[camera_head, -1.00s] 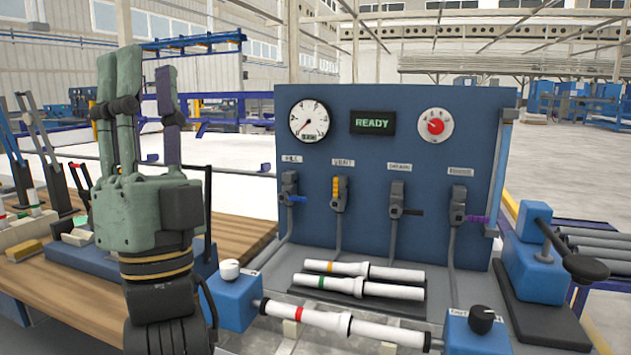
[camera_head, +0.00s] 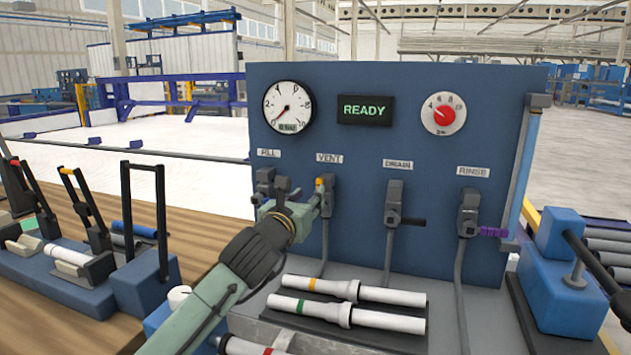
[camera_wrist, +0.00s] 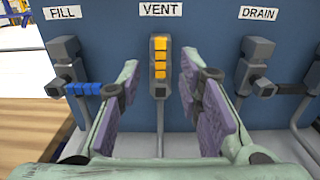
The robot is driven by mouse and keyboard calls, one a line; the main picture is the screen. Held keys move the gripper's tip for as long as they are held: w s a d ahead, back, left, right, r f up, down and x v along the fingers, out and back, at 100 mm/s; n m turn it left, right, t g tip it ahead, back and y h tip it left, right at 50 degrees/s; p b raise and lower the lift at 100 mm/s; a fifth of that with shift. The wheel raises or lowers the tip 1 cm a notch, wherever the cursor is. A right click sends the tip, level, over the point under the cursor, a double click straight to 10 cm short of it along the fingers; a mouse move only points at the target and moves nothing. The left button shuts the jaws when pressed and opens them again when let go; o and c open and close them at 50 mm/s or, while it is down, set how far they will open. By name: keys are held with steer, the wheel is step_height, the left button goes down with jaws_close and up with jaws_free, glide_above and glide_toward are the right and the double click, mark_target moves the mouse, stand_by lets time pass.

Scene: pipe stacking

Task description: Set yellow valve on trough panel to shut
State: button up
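The blue trough panel (camera_head: 360,150) carries a row of valves. The yellow-handled valve (camera_head: 320,185) sits under the VENT label. Its yellow handle (camera_wrist: 160,62) stands upright in the wrist view. My gripper (camera_wrist: 160,85) is open, with one finger on each side of the handle in that view. The fingers look apart from the handle, and nothing is held. In the head view my gripper (camera_head: 302,195) is at the VENT valve and partly covers the area between FILL and VENT.
The blue-handled FILL valve (camera_wrist: 78,88) is close to my left finger. The DRAIN valve (camera_wrist: 258,70) is to the right. The RINSE valve (camera_head: 468,212) has a purple handle. White pipes (camera_head: 345,313) lie below the valves. The READY display (camera_head: 364,109) is above.

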steer(key=p+x, duration=0.2)
steer(key=x, duration=0.6)
steer(key=shift+w+d+p, duration=0.1)
steer(key=shift+w+p, duration=0.15)
steer(key=shift+p, duration=0.05)
steer(key=shift+c, duration=0.5)
jaws_close()
